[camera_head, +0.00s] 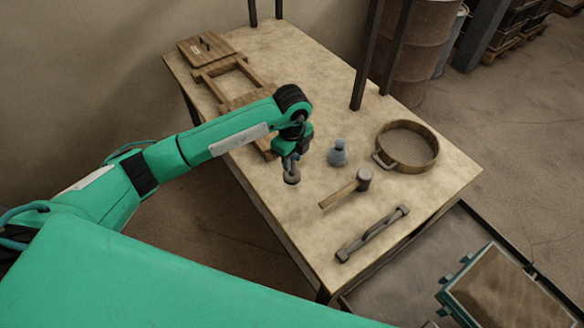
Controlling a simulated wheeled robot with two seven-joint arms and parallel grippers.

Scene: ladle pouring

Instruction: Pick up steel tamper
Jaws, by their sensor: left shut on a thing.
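The steel tamper (292,178) has a round, dark grey foot that shows just below my left gripper (290,158), near the front left edge of the worktable. My left gripper points down and is shut on the tamper's upper part, which the fingers mostly hide. I cannot tell whether the tamper's foot touches the table or is slightly above it. My right gripper is not in view.
On the table (300,240) are a grey flask-like object (338,153), a mallet (346,190), a long metal tool (372,233), a round sieve (408,146) and wooden frames (240,80). Dark posts (366,55) rise at the back edge. A framed box (505,290) stands lower right.

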